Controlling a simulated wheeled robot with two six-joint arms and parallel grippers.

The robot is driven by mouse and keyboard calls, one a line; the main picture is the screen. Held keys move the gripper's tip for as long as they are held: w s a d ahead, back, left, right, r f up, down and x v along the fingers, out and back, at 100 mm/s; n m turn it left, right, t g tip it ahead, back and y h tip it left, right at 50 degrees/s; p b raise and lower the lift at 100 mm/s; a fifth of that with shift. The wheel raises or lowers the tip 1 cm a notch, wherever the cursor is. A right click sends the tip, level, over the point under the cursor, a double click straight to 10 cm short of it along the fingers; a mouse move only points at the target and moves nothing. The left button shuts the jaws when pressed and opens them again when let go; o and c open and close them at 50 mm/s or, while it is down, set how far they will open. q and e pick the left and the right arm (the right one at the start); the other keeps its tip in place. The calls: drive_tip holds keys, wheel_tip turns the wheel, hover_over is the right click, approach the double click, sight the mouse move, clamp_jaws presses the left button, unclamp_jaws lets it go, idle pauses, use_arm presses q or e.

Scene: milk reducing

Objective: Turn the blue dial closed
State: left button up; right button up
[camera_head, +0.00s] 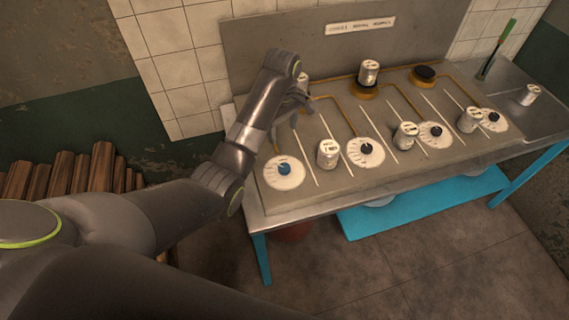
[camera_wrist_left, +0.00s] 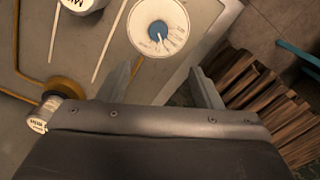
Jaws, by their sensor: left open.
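The blue dial (camera_head: 284,169) is a small blue knob on a round white plate with markings, at the near left corner of the steel stove top. It also shows in the left wrist view (camera_wrist_left: 158,31), with a dark pointer mark toward the lower part of the plate. My left gripper (camera_head: 285,124) is above the stove, behind the dial in the head view and apart from it. In the left wrist view its two fingers (camera_wrist_left: 165,82) are spread with nothing between them, and the dial lies beyond the fingertips. My right gripper is in neither view.
A white can (camera_head: 328,153) stands just right of the blue dial. Black dials (camera_head: 365,148) and more cans (camera_head: 405,135) stand farther right. Brass burners (camera_head: 424,74) and pipes are behind. Stacked logs (camera_head: 68,178) are at the left.

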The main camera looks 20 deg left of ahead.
use_arm(q)
drive_tip(key=b, duration=0.6)
approach(284, 167)
wheel_tip(284, 167, down, 8)
drive_tip(key=shift+f+p, duration=0.25)
drive_tip(key=shift+p, duration=0.5)
drive_tip(key=c, duration=1)
